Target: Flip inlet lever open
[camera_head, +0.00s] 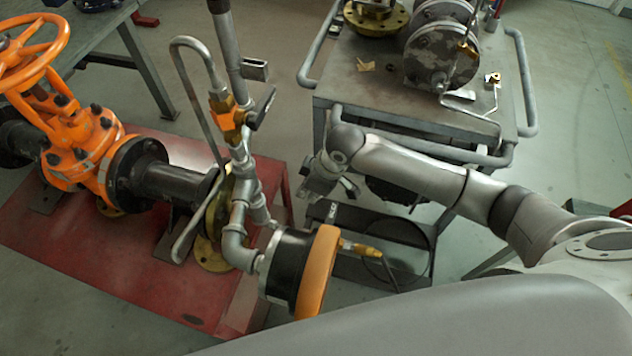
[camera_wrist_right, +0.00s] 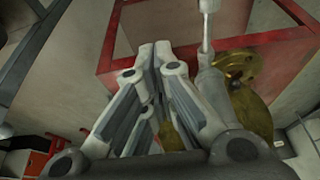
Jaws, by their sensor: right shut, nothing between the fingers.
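A brass ball valve (camera_head: 229,118) sits on the upright grey pipework in the head view. A dark lever (camera_head: 264,108) sticks out from its right side and slants up to the right. I take it for the inlet lever, though no label shows. My right gripper (camera_head: 328,184) is right of and below the lever, clearly apart from it. In the wrist view the right gripper's fingers (camera_wrist_right: 155,52) are together and empty. The lever cannot be made out clearly there. My left gripper is not in view.
A black and orange round gauge (camera_head: 316,270) stands low in front of the pipework. An orange gate valve (camera_head: 85,150) is on the red stand (camera_head: 120,262) at left. A grey cart (camera_head: 345,85) with flanged parts stands behind my right arm. Bent pipes flank the ball valve.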

